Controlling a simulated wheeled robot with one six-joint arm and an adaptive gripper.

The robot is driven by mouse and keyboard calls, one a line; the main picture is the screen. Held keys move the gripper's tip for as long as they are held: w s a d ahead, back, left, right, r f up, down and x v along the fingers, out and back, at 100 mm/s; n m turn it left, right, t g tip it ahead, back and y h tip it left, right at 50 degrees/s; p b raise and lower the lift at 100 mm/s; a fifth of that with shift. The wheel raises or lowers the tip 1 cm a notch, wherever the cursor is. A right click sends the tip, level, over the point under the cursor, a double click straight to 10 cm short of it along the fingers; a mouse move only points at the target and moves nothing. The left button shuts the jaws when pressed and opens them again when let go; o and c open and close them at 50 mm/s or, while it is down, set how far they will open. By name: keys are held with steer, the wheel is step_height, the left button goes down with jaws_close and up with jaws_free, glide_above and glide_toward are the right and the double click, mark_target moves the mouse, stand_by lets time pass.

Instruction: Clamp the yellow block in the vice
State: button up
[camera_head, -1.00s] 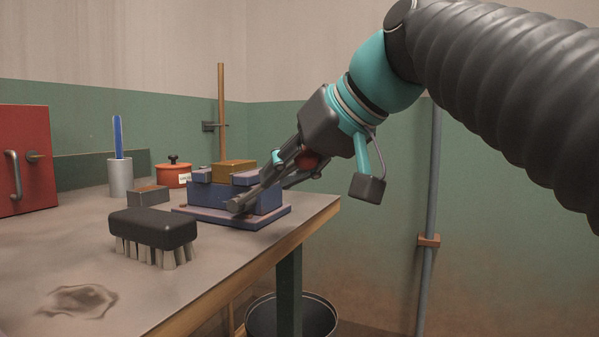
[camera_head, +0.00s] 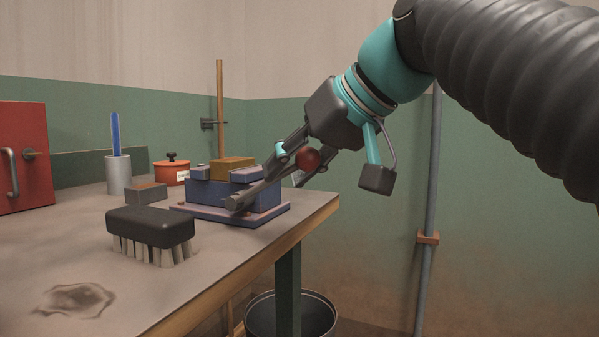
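The blue vice (camera_head: 210,192) stands on a flat base plate near the table's right corner. The yellow block (camera_head: 232,164) sits at its top between two blue-grey jaws; I see no clear gap, but cannot tell if they grip it. A dark lever bar (camera_head: 258,192) slants across the vice's front, up toward a red ball knob (camera_head: 307,158). My gripper (camera_head: 290,164) reaches in from the upper right. Its fingers are spread, one on each side of the knob, with space visible around the knob. The far finger's tip is partly hidden.
A black brush (camera_head: 150,228) lies in front of the vice. A grey box (camera_head: 146,194), an orange pot (camera_head: 171,174), a grey cup (camera_head: 118,175) and a red cabinet (camera_head: 30,155) stand to the left. A bin (camera_head: 290,318) is below the table edge.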

steer(key=v, duration=1)
steer(key=shift+s+d+r, duration=0.2)
steer(key=shift+s, duration=0.1)
